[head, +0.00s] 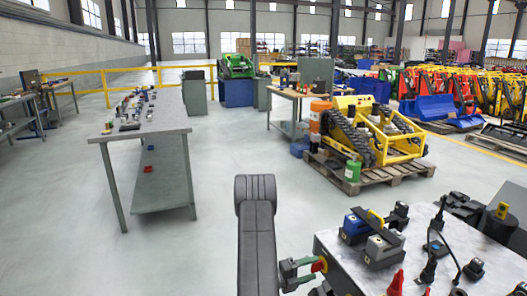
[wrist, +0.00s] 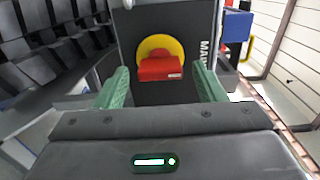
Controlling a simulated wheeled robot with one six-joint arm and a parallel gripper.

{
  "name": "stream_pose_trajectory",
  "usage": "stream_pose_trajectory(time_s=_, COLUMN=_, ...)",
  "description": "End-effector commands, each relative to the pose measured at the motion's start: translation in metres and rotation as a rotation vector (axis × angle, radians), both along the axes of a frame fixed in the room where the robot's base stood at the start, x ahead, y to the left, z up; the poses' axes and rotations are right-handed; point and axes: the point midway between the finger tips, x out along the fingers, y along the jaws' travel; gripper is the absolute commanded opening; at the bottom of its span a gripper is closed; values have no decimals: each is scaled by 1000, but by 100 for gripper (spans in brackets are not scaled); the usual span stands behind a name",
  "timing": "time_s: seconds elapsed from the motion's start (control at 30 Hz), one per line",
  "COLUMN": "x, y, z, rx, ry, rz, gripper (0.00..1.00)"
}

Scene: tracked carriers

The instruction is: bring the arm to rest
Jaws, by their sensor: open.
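My gripper (head: 306,271) is low in the head view, just left of the workbench at the lower right. In the wrist view my gripper (wrist: 160,74) shows two green fingers spread apart. Between and beyond them is a red switch handle (wrist: 160,70) on a yellow disc (wrist: 160,44), set on a dark panel (wrist: 190,20). The red handle lies level. A gap shows between each finger and the handle, and nothing is held. In the head view a small red and yellow part (head: 319,264) shows at the fingertips. My arm hides some floor.
The workbench (head: 335,243) at the lower right carries tools, blue and grey blocks and cables. A long grey table (head: 160,118) stands at left. A tracked yellow carrier (head: 352,135) sits on a pallet (head: 378,176). Open floor (head: 205,215) lies between them.

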Motion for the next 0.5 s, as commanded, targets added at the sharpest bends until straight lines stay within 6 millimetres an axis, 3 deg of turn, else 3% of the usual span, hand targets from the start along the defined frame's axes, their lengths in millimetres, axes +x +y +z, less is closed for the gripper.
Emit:
stream_pose_trajectory(time_s=0.2, x=5, y=-14, z=0, rx=1, ry=0, rz=0, gripper=64)
stream_pose_trajectory(time_s=0.5, x=6, y=-15, z=0, rx=0, ry=0, rz=1, gripper=64)
